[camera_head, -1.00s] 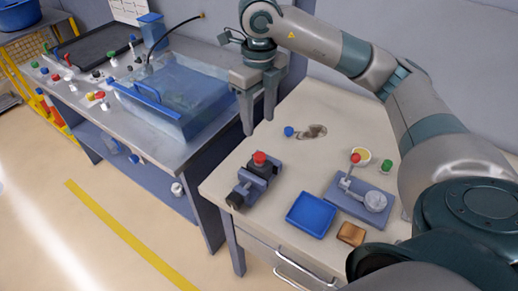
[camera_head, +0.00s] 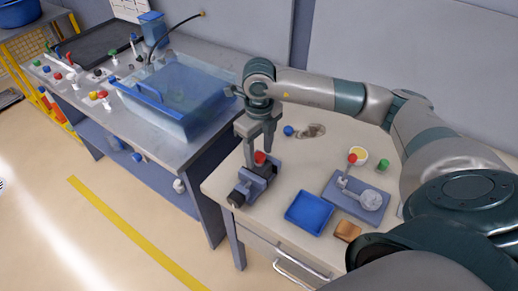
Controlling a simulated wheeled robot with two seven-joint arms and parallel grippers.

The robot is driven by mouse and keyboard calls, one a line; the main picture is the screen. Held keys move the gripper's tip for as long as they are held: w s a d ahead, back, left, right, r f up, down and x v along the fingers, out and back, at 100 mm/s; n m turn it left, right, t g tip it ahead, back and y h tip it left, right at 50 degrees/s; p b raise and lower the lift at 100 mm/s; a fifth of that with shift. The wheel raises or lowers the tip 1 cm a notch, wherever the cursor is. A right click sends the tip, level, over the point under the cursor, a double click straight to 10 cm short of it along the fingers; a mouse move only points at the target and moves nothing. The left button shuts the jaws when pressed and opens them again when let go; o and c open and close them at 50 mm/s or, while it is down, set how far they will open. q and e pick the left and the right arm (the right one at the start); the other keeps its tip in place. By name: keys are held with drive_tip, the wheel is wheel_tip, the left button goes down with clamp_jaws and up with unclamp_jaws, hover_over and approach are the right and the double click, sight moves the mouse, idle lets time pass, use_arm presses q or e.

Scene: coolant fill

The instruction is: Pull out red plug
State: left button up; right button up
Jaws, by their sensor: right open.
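A red plug (camera_head: 260,157) sits upright on top of a dark part held in a grey-blue vise-like fixture (camera_head: 243,190) at the left of the light table. My right gripper (camera_head: 259,156) points down with its fingers open, one on either side of the red plug or very close to it. I cannot tell whether the fingers touch the plug. My left gripper is not in view.
A blue tray (camera_head: 310,212), a brown sponge-like block (camera_head: 347,232) and a grey-blue plate (camera_head: 352,207) with a metal part lie right of the fixture. A blue cap (camera_head: 288,131) and green cap (camera_head: 383,165) stand behind. A clear tank (camera_head: 178,97) is on the left bench.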

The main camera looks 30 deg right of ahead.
sight(259, 155)
drive_tip(key=c, duration=1.1)
drive_tip(key=shift+o, duration=0.8)
drive_tip(key=shift+r, duration=0.1)
drive_tip(key=shift+r, duration=0.2)
drive_tip(key=shift+r+p, duration=1)
drive_tip(key=shift+r, duration=1.15)
